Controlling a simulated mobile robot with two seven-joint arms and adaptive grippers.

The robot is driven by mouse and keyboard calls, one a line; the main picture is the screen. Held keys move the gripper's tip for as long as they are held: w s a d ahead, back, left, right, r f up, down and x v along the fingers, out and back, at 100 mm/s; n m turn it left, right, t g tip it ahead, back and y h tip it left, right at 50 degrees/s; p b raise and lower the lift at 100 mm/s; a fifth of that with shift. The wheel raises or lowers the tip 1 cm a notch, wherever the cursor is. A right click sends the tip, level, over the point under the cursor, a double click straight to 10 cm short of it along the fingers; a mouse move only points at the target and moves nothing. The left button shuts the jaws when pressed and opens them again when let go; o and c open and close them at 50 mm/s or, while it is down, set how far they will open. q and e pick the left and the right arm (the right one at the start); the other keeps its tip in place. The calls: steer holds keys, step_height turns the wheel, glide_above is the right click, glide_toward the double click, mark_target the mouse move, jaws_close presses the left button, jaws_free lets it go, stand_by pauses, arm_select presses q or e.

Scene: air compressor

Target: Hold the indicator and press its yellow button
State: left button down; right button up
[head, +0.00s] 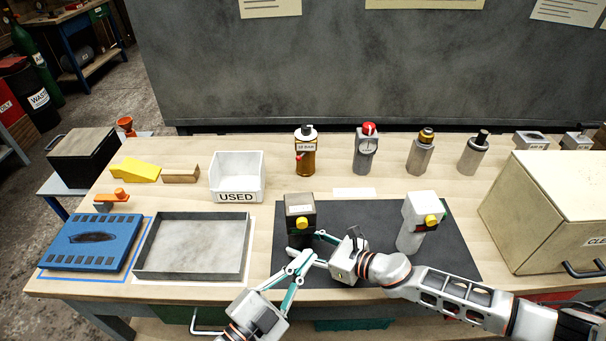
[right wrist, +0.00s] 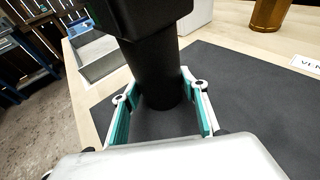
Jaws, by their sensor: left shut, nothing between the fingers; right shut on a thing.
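A black indicator (head: 300,208) with a grey top and a yellow button (head: 302,225) stands upright on the dark mat, left of centre. My right gripper (head: 313,245) is shut on its black lower body, which shows between the teal-padded fingers in the right wrist view (right wrist: 158,85). My left gripper (head: 302,258) is shut and empty, its tips low in front of the indicator and below the button. Whether the tips touch it I cannot tell. A second, white device (head: 420,212), also with a yellow button (head: 431,221), stands on the mat's right side.
A grey tray (head: 192,273), a blue panel (head: 92,243) and a white bin marked USED (head: 237,196) are to the left. Several bottles and canisters line the back, including a brown bottle (head: 305,155). A large beige box (head: 555,205) fills the right end.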

steer(key=o, duration=1.1)
steer(key=v, duration=1.2)
